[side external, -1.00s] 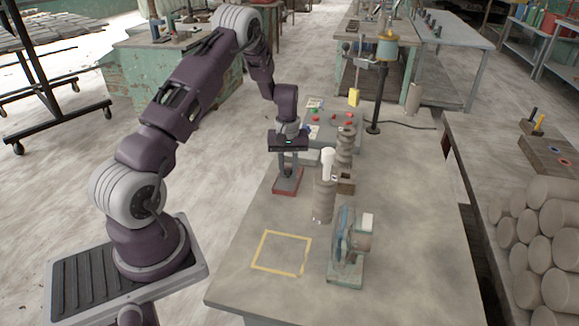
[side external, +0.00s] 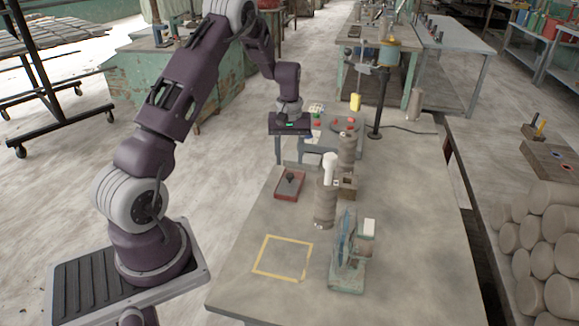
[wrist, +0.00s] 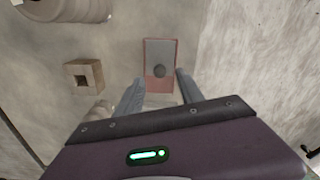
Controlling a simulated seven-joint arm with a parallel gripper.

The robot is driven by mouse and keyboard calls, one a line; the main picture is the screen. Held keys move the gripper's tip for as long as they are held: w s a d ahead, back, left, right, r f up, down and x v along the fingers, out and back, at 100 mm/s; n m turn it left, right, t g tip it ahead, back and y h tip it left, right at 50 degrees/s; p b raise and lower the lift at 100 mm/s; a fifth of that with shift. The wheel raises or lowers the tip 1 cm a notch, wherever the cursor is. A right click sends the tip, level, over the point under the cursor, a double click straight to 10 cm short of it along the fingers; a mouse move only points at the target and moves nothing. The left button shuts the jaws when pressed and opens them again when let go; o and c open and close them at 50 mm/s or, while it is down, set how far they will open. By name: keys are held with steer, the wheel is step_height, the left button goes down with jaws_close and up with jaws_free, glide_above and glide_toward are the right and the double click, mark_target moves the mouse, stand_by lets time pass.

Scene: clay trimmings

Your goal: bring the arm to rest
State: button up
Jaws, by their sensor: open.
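My gripper (side external: 290,158) hangs above the far left part of the grey table (side external: 400,215), fingers pointing down, spread apart with nothing between them. In the wrist view my gripper (wrist: 159,76) shows both fingers apart, with a red tray (wrist: 160,32) between and beyond them. In the side view the red tray (side external: 281,196) lies on the table below the gripper, with clear height between.
Right of the tray stand a ribbed grey-brown cylinder (side external: 325,208) with a white item on top, and a small square brown block (side external: 348,187). A green machine (side external: 348,275) stands near the front. A yellow tape square (side external: 262,256) is empty. A black post (side external: 377,105) rises at the back.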

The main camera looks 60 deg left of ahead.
steer(key=shift+r, duration=0.1)
steer(key=s+d+r+m+t, duration=0.1)
steer(key=s+d+r+m, duration=0.1)
steer(key=d+r, duration=0.6)
steer(key=s+d+r+m+t, duration=0.1)
steer(key=s+d+r+m, duration=0.2)
steer(key=d+r, duration=0.5)
steer(key=s+d+r+m+t, duration=0.1)
steer(key=s+d+r+m, duration=0.1)
steer(key=s, duration=0.4)
steer(key=s+d+r+m+t, duration=0.1)
steer(key=s+d+r+m, duration=0.1)
steer(key=s+d, duration=0.3)
steer(key=s+d+r+m+t, duration=0.1)
steer(key=s+d+r+m, duration=0.1)
steer(key=s, duration=0.7)
steer(key=shift+d+r+m+t, duration=0.35)
steer(key=shift+d+m, duration=0.15)
steer(key=shift+d, duration=0.15)
